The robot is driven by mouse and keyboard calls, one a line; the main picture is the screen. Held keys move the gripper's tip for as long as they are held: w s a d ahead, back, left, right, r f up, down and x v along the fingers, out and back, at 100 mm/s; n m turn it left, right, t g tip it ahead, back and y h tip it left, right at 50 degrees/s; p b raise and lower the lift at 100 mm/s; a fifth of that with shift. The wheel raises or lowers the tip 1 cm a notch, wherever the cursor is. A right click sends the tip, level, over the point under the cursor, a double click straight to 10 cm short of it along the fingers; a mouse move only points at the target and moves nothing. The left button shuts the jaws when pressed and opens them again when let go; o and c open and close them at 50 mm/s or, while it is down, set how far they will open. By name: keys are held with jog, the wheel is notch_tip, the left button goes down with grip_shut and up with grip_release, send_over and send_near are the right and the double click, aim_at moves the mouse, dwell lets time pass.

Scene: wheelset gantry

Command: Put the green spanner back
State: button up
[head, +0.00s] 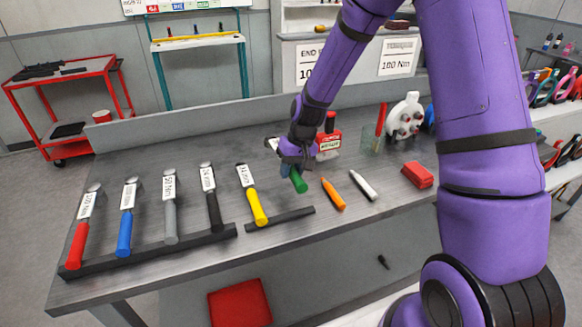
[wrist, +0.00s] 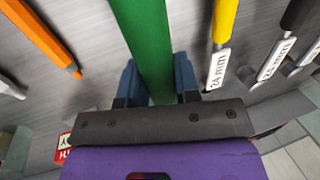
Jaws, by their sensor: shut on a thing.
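My gripper (head: 291,168) is shut on the green spanner (head: 298,181), just above the bench. In the wrist view the spanner's green handle (wrist: 148,40) runs between the two blue fingertips (wrist: 158,82); its head is hidden behind the gripper. Beside it on the left, the yellow spanner (head: 258,209) leans with its handle end by a short black rack strip (head: 280,218). The strip's right part is empty, just below the green handle's end. I cannot tell whether the green spanner touches the bench or the strip.
Red (head: 77,245), blue (head: 124,234), grey (head: 170,222) and black (head: 213,211) spanners stand along a longer black rack (head: 150,252) on the left. An orange marker (head: 333,194), a white marker (head: 363,185) and a red block (head: 417,175) lie to the right.

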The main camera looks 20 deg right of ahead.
aim_at(289, 199)
jog(key=shift+f, duration=3.85)
jog(key=o, duration=1.1)
jog(key=s+d+r+t+h, duration=0.15)
jog(key=s+r, duration=0.25)
jog(key=r, duration=0.6)
jog(key=s+d+r, duration=0.2)
jog(key=s+r, duration=0.2)
jog(key=r, duration=0.6)
jog(key=s+d+r+t+h, duration=0.1)
jog(key=s+r, duration=0.2)
jog(key=r, duration=0.7)
jog(key=s+r+t, duration=0.1)
jog(key=s+r, duration=0.1)
jog(key=s, duration=0.4)
jog(key=s+d+r, duration=0.1)
jog(key=s+r, duration=0.2)
jog(key=s, duration=0.3)
jog(key=s+d+r+t, duration=0.1)
jog(key=s+r, duration=0.2)
jog(key=s, duration=0.3)
jog(key=shift+s+d+r+t+h, duration=0.15)
jog(key=shift+d+t+h, duration=0.1)
jog(key=shift+t, duration=0.1)
